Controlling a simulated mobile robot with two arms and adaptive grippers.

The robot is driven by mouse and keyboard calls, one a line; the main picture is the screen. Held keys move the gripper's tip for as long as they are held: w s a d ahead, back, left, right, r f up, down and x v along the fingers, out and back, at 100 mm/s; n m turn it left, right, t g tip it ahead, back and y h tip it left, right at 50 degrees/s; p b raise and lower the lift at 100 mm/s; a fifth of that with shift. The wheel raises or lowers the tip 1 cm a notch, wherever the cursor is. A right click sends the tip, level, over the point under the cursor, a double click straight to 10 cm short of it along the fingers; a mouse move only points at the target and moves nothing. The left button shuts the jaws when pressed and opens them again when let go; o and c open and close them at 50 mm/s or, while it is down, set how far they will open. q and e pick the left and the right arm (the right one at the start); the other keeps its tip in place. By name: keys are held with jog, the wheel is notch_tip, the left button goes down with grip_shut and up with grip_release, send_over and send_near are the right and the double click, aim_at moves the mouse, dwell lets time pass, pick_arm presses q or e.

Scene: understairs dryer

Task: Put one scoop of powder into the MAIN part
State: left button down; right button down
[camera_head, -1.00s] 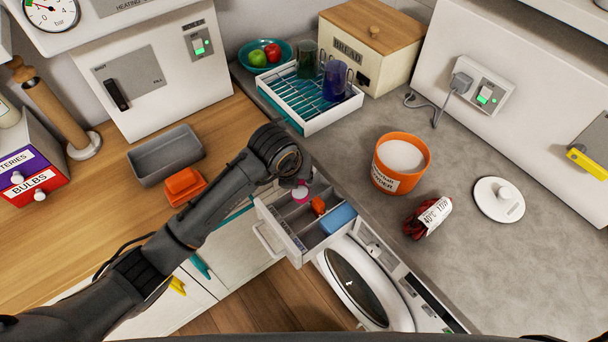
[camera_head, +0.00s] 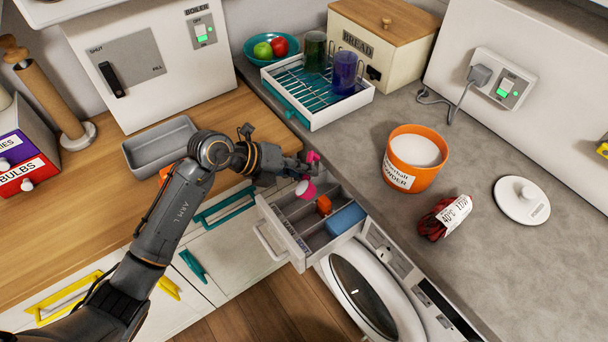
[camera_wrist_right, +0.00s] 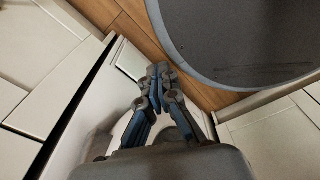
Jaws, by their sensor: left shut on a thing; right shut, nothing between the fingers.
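My left gripper (camera_head: 300,168) is shut on the handle of a pink scoop (camera_head: 306,189). The scoop's cup hangs tilted over the open detergent drawer (camera_head: 297,244), above its left part; I cannot tell whether powder is in the cup. An orange piece (camera_head: 324,204) and a blue block (camera_head: 345,218) sit in the drawer's other parts. The drawer's front label is too small to read. The orange powder tub (camera_head: 412,181) stands open on the grey counter, with white powder inside. My right gripper (camera_wrist_right: 160,75) is shut and empty in the right wrist view.
The tub's white lid (camera_head: 522,200) and a red bundle with a tag (camera_head: 447,217) lie on the counter. A dish rack (camera_head: 317,112) with two mugs stands behind. The washer's round door (camera_head: 360,283) is below the drawer. A grey bin (camera_head: 158,146) stands left.

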pick_arm(q)
jog(key=shift+a+f+n+h+b, duration=0.2)
jog(key=shift+n+h+b, duration=0.15)
jog(key=shift+h+b, duration=1.25)
jog(key=shift+a+f+n+h+b, duration=0.1)
jog(key=shift+f+n+h+b, duration=0.2)
jog(key=shift+h+b, duration=1.25)
jog(key=shift+r+y+b, duration=0.1)
jog(key=shift+y+b, duration=0.35)
jog(key=shift+b, duration=0.05)
